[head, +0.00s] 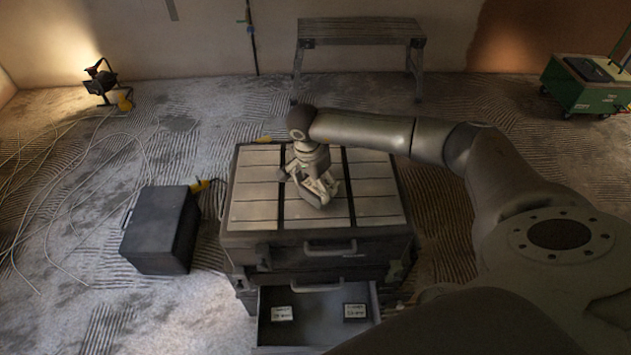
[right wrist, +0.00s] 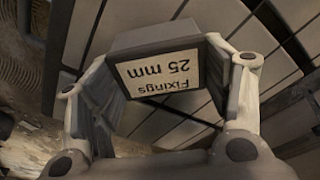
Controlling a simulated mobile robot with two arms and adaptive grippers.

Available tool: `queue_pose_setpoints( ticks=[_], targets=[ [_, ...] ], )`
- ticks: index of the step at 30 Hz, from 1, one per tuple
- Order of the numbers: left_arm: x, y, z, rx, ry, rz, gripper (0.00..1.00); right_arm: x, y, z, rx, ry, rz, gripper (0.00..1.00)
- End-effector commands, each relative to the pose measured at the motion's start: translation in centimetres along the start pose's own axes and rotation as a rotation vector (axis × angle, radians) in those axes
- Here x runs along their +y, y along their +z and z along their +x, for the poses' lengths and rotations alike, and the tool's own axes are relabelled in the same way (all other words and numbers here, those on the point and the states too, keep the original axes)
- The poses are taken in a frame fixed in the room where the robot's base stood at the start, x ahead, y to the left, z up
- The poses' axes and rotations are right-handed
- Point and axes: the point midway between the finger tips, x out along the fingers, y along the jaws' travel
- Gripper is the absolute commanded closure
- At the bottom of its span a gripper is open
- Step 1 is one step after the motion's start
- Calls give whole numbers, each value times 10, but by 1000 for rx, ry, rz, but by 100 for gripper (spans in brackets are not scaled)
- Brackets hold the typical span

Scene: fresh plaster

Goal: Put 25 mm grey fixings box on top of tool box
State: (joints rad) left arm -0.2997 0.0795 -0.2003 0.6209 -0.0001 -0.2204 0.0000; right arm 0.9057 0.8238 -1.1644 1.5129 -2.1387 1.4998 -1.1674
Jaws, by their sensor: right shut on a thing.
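The 25 mm grey fixings box (right wrist: 160,75) is between the two fingers of my right gripper (right wrist: 168,80), its white label upside down in the right wrist view. My right gripper (head: 318,187) is shut on it in the head view, low over the slatted top of the dark drawer chest, which seems to be the tool box (head: 262,205). I cannot tell whether the fixings box touches that top. The fingers hide much of the box in the head view. My left gripper is out of view.
The chest's lower drawer (head: 315,320) is open, with two small labelled boxes (head: 282,313) inside. A black case (head: 158,228) stands on the floor to the left. A bench (head: 360,32) and green cart (head: 588,88) stand behind.

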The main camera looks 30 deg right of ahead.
Motion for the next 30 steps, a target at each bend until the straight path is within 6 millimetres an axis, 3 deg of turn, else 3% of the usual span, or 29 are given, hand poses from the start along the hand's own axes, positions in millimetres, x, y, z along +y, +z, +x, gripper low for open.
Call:
queue_pose_setpoints(
  ticks=[5,6,10,23,26,30],
  targets=[
    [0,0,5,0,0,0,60,0,0,4,0,-1,1,61],
    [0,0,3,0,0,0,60,0,0,3,0,0,1,25],
    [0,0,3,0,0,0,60,0,0,2,0,0,1,8],
    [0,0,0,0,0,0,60,0,0,-1,0,0,1,7],
    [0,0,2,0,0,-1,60,-1,0,-10,0,-3,0,7],
    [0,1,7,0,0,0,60,-1,0,-38,1,-5,-1,7]
  ],
)
